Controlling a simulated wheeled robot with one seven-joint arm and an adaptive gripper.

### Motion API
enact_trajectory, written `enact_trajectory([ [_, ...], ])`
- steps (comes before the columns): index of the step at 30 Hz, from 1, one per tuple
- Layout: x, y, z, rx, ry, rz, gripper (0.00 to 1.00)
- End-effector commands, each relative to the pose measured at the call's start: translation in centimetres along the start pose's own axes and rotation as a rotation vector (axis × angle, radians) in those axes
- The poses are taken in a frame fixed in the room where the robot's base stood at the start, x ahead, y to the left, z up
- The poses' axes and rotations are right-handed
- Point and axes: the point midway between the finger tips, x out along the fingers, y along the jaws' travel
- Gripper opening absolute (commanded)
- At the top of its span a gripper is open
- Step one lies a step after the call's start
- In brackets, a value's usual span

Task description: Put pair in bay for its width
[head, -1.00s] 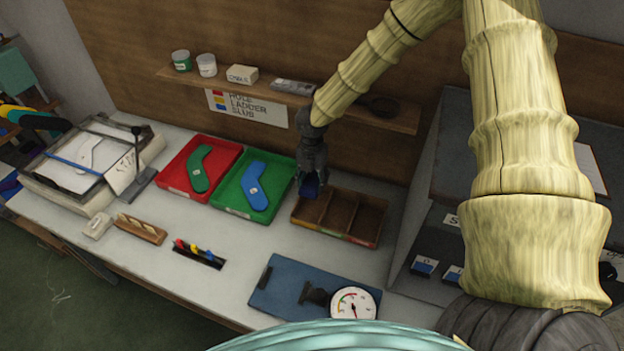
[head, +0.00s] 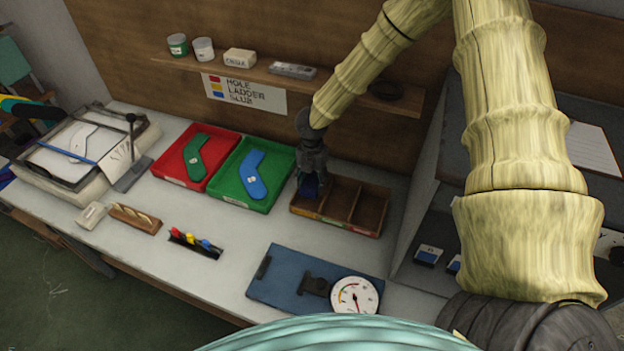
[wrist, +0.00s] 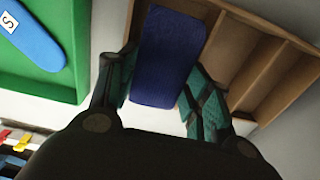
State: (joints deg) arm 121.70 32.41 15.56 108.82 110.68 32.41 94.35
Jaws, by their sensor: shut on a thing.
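A dark blue folded sock pair (head: 309,188) is held between the fingers of my gripper (head: 310,181), which is shut on it. In the wrist view the blue pair (wrist: 166,58) hangs between the two teal-padded fingers of my gripper (wrist: 158,78). The brown wooden tray (head: 370,212) has three bays and coloured labels on its front. It also shows in the wrist view (wrist: 262,78). My gripper is over the tray's left end, with the pair at the left bay. I cannot tell whether the pair touches the bay floor.
A green tray (head: 226,188) with a blue sock board and a red tray (head: 168,169) with a green board stand to the left. A blue plate (head: 272,283) with a dial gauge (head: 354,296) is in front. A shelf (head: 225,72) runs behind.

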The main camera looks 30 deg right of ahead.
Motion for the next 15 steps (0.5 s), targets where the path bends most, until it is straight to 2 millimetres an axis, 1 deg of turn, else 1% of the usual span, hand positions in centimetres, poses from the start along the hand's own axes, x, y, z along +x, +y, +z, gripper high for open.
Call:
enact_trajectory([
  [3, 0.34, 0.02, 0.02, 0.0, 0.0, 0.0, 0.12],
  [11, 0.32, 0.02, 0.01, 0.0, 0.0, 0.0, 0.12],
  [12, 0.31, 0.02, 0.01, 0.0, 0.0, 0.0, 0.56],
  [15, 0.31, 0.02, 0.01, 0.0, 0.0, 0.0, 0.74],
])
